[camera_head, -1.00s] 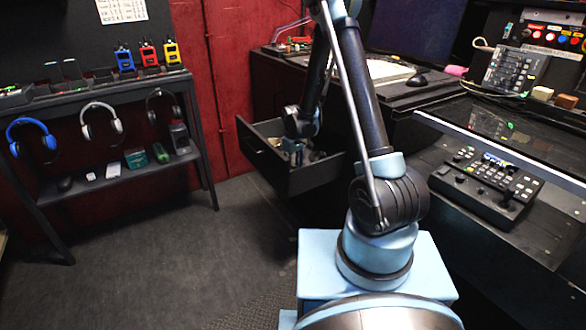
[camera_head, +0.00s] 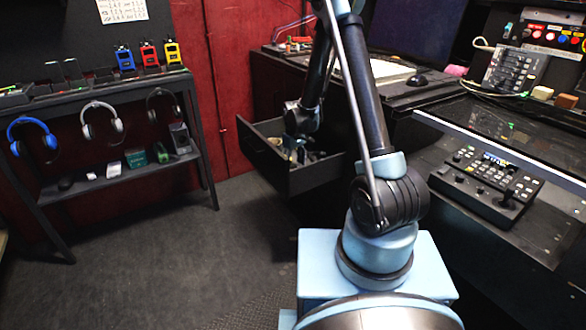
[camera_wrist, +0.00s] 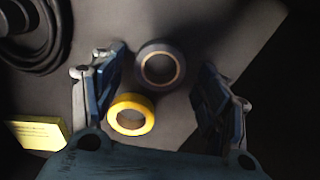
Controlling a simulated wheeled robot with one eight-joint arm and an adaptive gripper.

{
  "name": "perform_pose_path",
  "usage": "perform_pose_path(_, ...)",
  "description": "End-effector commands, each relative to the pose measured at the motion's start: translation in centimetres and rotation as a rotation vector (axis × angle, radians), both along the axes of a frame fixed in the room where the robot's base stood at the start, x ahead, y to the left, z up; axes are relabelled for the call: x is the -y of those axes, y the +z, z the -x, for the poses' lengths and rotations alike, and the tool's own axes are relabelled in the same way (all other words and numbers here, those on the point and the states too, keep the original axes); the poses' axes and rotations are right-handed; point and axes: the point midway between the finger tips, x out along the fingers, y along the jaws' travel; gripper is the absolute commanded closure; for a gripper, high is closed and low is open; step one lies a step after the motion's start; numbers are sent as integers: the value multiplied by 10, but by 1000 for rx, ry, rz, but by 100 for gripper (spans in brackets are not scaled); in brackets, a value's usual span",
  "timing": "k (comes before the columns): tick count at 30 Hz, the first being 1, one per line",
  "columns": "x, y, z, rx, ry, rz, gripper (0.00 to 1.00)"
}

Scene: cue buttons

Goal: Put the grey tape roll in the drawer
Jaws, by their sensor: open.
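The open drawer (camera_head: 262,160) is pulled out below the desk. My gripper hangs over or into it in the head view, its fingers hard to make out there. In the wrist view, my gripper (camera_wrist: 163,58) is open, its fingers wide apart. The grey tape roll (camera_wrist: 160,45) lies flat between the fingertips on a dark surface, apart from both. A yellow tape roll (camera_wrist: 131,98) lies close to it, nearer the palm and left finger. Small items inside the drawer are partly hidden by my arm in the head view.
A black coiled cable (camera_wrist: 45,50) and a yellow block (camera_wrist: 36,134) lie left of the gripper. The desk (camera_head: 420,95) is beside the drawer. A shelf rack (camera_head: 120,172) with headphones stands left, with clear floor (camera_head: 190,260) in front.

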Motion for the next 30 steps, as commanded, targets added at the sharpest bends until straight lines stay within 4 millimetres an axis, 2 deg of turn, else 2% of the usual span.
perform_pose_path(18, 1, 87, 0, 0, -1, 0, 32)
perform_pose_path(26, 2, 104, 1, 0, -2, 0, 32)
perform_pose_path(30, 11, 118, 6, 4, -22, -1, 32)
